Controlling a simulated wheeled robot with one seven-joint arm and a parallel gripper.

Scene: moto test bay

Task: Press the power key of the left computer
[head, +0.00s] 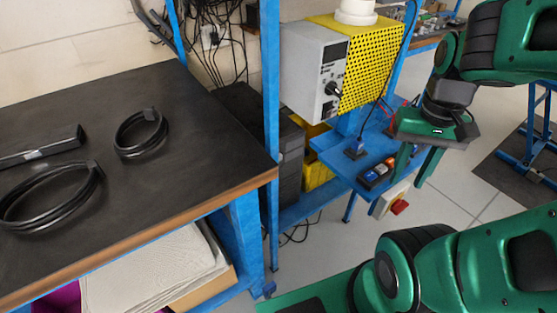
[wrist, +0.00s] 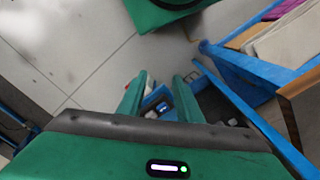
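No power key can be made out in either view. A dark, tower-like case (head: 290,160) stands behind the blue post in the head view, partly hidden by it; I cannot tell whether it is the left computer. My gripper (head: 410,172) is at the right in the head view, pointing down beside the blue shelf, well apart from the dark case. In the wrist view its two green fingers (wrist: 161,78) are spread with a gap between them. The gripper is open and holds nothing. Part of the blue shelf shows beyond the fingers.
A black-topped bench (head: 150,190) with coiled cables fills the left. A grey instrument (head: 312,68) with a yellow perforated guard stands above the blue shelf (head: 335,155). A switch block (head: 378,172) and a red-button box (head: 393,200) are close to my gripper.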

